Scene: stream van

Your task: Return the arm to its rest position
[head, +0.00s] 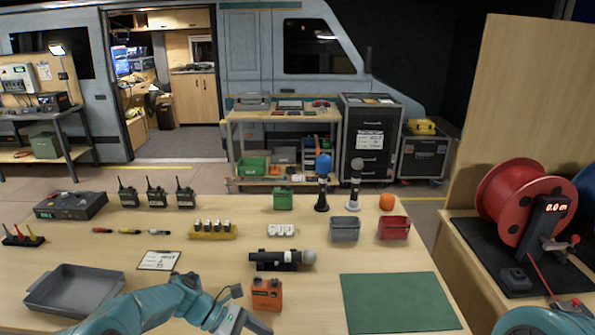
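My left arm comes in along the bottom edge over the front of the wooden table (115,262). Its gripper (243,322) points down and right, just in front of a small orange box (266,294). The fingers are cut off or too small to tell whether they are open or shut, and no held object shows. Of my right arm only a teal link shows at the bottom right corner; its gripper is out of view.
A grey tray (75,290), a clipboard (158,260), a microphone in a holder (281,259) and a green mat (399,302) lie near the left arm. Radios, batteries and bins stand further back. A red cable reel (520,203) stands on the right bench.

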